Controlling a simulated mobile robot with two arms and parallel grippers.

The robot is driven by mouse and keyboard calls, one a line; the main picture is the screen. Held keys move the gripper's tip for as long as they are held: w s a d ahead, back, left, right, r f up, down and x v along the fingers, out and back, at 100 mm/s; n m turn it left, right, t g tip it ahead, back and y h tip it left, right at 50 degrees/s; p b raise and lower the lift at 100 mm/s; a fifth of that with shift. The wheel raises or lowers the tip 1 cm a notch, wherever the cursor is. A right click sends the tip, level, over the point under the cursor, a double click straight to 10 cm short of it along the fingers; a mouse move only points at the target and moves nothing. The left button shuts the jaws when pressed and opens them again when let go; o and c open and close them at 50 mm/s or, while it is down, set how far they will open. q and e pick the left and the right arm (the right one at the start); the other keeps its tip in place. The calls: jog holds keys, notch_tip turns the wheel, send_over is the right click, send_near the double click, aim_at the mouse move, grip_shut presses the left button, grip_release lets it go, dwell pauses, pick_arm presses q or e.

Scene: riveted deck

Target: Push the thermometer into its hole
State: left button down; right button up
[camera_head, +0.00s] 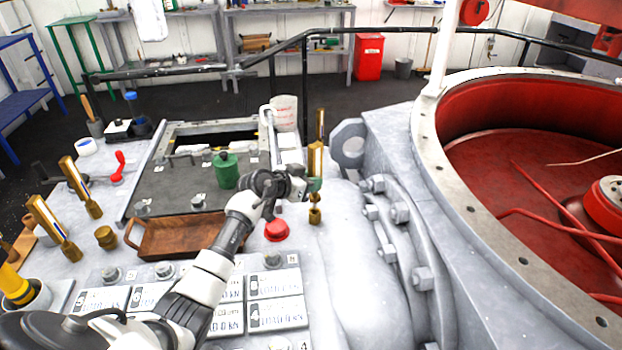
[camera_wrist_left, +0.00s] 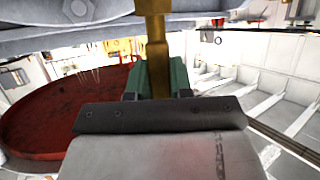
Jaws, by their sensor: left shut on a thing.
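My left gripper (camera_head: 314,185) is shut on a brass thermometer (camera_head: 316,158), its green fingers around the stem. The thermometer stands about upright beside the grey flanged casing, with its long upper tube above the fingers. A brass fitting (camera_head: 314,215) shows just below the fingers; I cannot tell whether it is the thermometer's lower end or the hole's collar. In the left wrist view the thermometer (camera_wrist_left: 156,52) runs between the green fingers (camera_wrist_left: 158,80). The hole itself is hidden. My right gripper is not in view.
Two other brass thermometers (camera_head: 75,177) (camera_head: 47,220) and a short brass fitting (camera_head: 105,238) stand at left. A wooden tray (camera_head: 180,240), a green canister (camera_head: 225,172) and a red knob (camera_head: 276,231) are near my arm. The bolted flange (camera_head: 385,230) and red-lined drum (camera_head: 480,130) stand at right.

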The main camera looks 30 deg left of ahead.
pick_arm(q)
jog(key=shift+f, duration=2)
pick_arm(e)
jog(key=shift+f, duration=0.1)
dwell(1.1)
pick_arm(q)
jog(key=c, duration=0.9)
grip_release()
